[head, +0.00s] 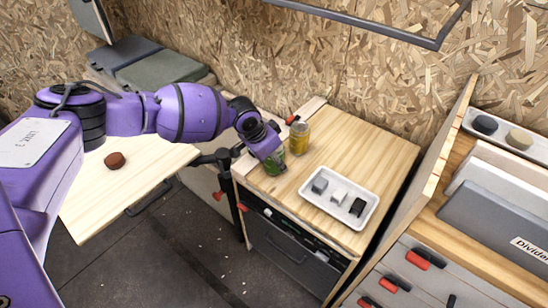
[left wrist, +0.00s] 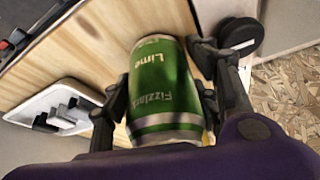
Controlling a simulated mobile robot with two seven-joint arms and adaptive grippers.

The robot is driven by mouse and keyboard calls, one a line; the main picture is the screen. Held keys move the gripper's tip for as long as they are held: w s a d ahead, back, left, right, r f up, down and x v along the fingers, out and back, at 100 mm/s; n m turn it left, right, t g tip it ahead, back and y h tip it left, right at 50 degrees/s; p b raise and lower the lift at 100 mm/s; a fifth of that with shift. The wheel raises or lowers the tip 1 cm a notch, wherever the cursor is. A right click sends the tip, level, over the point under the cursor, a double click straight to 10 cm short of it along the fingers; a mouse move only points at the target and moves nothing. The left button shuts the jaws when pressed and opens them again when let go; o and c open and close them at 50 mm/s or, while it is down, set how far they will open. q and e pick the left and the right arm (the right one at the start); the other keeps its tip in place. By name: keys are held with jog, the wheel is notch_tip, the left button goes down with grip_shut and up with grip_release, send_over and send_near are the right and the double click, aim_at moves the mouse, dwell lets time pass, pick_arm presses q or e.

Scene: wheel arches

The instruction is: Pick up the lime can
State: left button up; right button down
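The green lime can (head: 273,167) is at the left part of the wooden cabinet top, partly hidden by my left gripper (head: 270,158). In the left wrist view the can (left wrist: 163,90) shows large, with "Lime" on its green label. The fingers of my left gripper (left wrist: 163,100) are on both sides of the can, and their pads appear to touch it. I cannot tell whether the can rests on the wood or is slightly raised. My right gripper is not in view.
A yellow can (head: 299,137) stands just behind and right of the lime can. A white tray (head: 324,211) with small blocks lies to the right on the cabinet top (head: 365,160). A brown lump (head: 115,160) lies on the light wooden table (head: 95,205) at left.

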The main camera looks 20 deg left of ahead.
pick_arm(q)
jog(key=c, duration=0.8)
jog(key=shift+c, duration=0.7)
jog(key=shift+r, duration=0.15)
